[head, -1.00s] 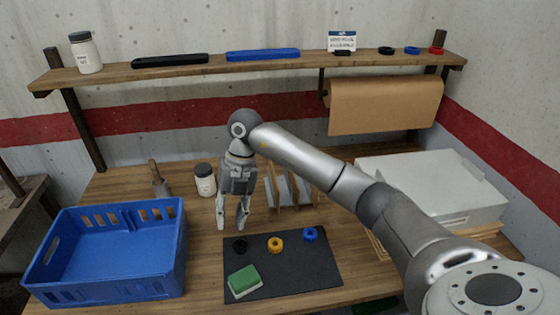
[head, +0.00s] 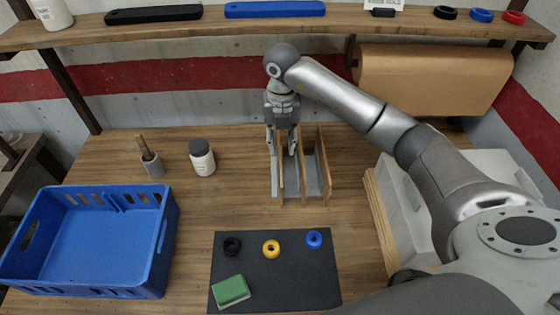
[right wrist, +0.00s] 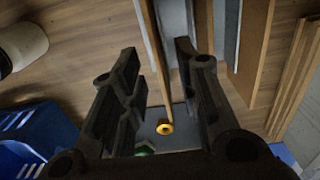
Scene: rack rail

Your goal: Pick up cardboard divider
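The brown cardboard dividers stand upright and side by side in a grey rack (head: 314,181) at the back middle of the table. My right gripper (head: 282,153) is over the rack's left part, pointing down, with its fingers apart. In the right wrist view, the leftmost divider (right wrist: 157,55) runs between the open fingers of the right gripper (right wrist: 158,55), with a visible gap on each side. Another divider (right wrist: 254,50) stands to the right, outside the fingers. My left gripper is not in view.
A blue crate (head: 163,240) is at the left. A white jar (head: 203,162) and a grey holder (head: 153,167) stand left of the rack. A dark mat (head: 275,287) with rings and a green sponge (head: 230,291) lies in front. A pale box (head: 400,200) is at right.

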